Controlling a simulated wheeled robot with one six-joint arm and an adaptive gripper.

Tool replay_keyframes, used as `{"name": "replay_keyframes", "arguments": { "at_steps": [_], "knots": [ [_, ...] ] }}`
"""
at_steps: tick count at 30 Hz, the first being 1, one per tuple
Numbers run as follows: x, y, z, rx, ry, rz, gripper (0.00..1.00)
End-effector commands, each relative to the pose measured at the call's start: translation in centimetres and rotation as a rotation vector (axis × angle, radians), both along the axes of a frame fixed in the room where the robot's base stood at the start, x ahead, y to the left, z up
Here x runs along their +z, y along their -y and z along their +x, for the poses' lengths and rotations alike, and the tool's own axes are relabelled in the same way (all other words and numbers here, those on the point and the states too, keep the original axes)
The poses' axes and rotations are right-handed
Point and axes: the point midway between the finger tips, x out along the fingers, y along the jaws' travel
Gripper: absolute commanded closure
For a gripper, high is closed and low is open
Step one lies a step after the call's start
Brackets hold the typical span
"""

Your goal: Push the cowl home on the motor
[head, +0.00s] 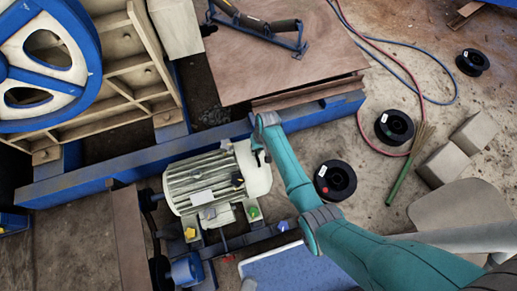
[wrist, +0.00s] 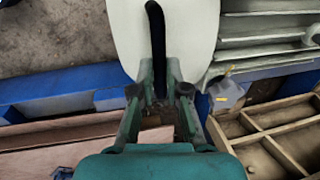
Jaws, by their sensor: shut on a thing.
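The motor (head: 198,181) is a pale grey-green finned body lying on a blue frame. The cowl (head: 254,172) is a smooth off-white cover at the motor's right end. In the wrist view, the cowl (wrist: 192,40) fills the top middle, and the motor's fins (wrist: 268,30) show just right of it. A black curved handle (wrist: 155,35) stands on the cowl. My gripper (wrist: 160,90) is shut on this handle at its lower end. In the head view, my gripper (head: 262,148) is at the cowl's upper right. I cannot tell whether a gap remains between cowl and motor.
A blue beam (head: 130,165) runs behind the motor. A brown plate (head: 285,45) carries a tool at the back. Black reels (head: 335,180), a green-handled brush (head: 406,168) and grey blocks (head: 458,150) lie right. A large blue-and-white wheel (head: 45,60) stands at upper left.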

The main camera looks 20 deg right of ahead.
Motion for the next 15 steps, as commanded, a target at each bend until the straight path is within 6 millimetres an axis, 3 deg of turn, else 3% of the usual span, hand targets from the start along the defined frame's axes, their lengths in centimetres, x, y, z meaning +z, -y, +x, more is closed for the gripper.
{"name": "replay_keyframes", "arguments": {
  "at_steps": [1, 2, 4, 15],
  "knots": [
    [0.0, -0.47, -0.06, 0.002, -0.001, 0.009, 1.0],
    [0.0, -0.5, -0.06, 0.002, -0.001, 0.01, 0.78],
    [-0.01, -0.48, -0.07, 0.002, -0.001, 0.01, 0.61],
    [0.3, -0.23, 0.0, 0.001, 0.0, 0.006, 0.61]
  ]
}}
